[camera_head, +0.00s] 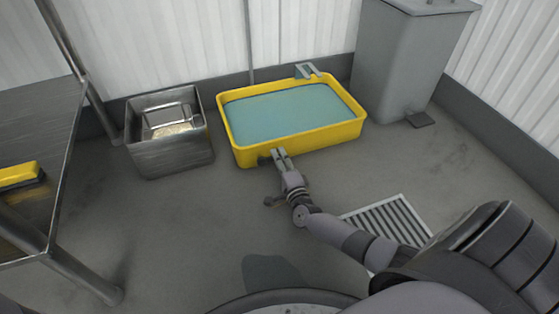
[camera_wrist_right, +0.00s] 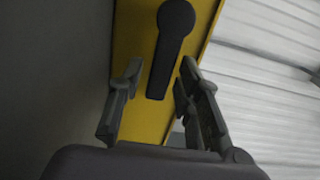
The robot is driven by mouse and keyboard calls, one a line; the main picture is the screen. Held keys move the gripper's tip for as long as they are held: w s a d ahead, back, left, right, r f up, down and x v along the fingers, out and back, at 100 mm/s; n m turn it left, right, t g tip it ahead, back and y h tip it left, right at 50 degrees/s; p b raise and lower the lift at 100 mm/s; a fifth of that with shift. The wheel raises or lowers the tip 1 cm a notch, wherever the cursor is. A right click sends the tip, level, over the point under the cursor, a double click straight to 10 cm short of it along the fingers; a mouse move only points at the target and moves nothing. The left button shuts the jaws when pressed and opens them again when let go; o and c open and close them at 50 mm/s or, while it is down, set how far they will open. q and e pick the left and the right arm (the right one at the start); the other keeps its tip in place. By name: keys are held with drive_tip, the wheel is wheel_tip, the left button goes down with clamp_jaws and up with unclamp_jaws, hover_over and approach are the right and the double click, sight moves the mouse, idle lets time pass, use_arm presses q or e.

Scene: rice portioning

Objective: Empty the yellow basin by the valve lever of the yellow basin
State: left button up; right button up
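The yellow basin (camera_head: 309,141) stands on the floor against the back wall and holds blue-green water (camera_head: 290,111). My right gripper (camera_head: 279,153) is at the basin's front wall, towards its left end. In the right wrist view the dark valve lever (camera_wrist_right: 172,45) lies against the yellow wall (camera_wrist_right: 150,119). The right gripper (camera_wrist_right: 158,80) is open there, one finger on each side of the lever's narrow end, with gaps visible. In the head view the lever is mostly hidden by the gripper. My left gripper is not in view.
A steel bin (camera_head: 167,158) with a container inside stands left of the basin. A grey lidded bin (camera_head: 398,65) stands at its right. A floor drain grate (camera_head: 402,222) lies in front. A steel table (camera_head: 45,110) with a yellow-topped object (camera_head: 19,173) is at left.

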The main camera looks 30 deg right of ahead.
clamp_jaws()
idle(0.6)
